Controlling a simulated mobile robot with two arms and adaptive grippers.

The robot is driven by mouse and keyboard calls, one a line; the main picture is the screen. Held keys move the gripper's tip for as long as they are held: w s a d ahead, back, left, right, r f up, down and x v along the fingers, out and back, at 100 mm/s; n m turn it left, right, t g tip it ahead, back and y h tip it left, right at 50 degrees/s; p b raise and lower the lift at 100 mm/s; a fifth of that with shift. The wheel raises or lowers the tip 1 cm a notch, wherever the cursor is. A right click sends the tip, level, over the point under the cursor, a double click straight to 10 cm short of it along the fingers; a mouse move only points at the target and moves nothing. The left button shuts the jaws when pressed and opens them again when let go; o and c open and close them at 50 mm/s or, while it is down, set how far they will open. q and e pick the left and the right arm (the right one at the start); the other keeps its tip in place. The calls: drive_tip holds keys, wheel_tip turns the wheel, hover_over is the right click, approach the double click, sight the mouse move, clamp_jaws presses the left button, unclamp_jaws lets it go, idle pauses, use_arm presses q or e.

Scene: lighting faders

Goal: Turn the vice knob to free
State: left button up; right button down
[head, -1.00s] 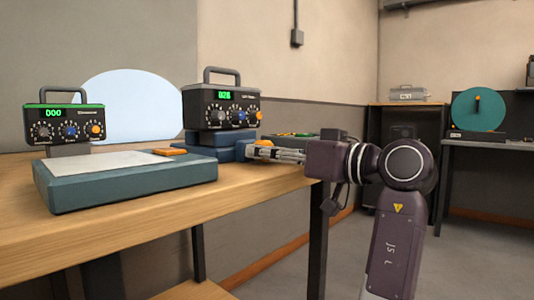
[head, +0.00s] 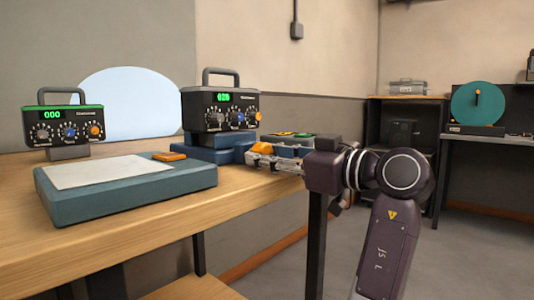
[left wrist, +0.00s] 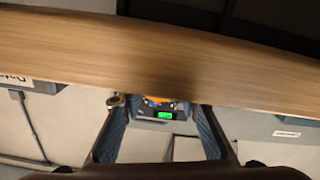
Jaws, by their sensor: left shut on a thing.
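My left gripper (head: 258,160) is at the right end of the wooden bench. An orange part (head: 262,148), which looks like the vice knob, shows at its fingertips, and the jaws are shut on it. The fingers hide most of it, and no vice body can be made out clearly. In the left wrist view my left gripper (left wrist: 160,118) has its two blue padded fingers on either side of a small orange part (left wrist: 153,99). A green lit display (left wrist: 165,115) shows between them. My right gripper is out of view.
A dark meter (head: 220,108) with knobs and a green display stands on blue blocks beside the gripper. A second meter (head: 63,123) stands at left. A blue-grey plate (head: 140,190) fills the bench front.

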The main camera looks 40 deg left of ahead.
use_arm(q)
drive_tip(key=o, duration=1.2)
drive_tip(key=shift+c, duration=0.2)
drive_tip(key=shift+r, duration=0.15)
wheel_tip(320, 180, up, 10)
drive_tip(key=shift+f, duration=0.15)
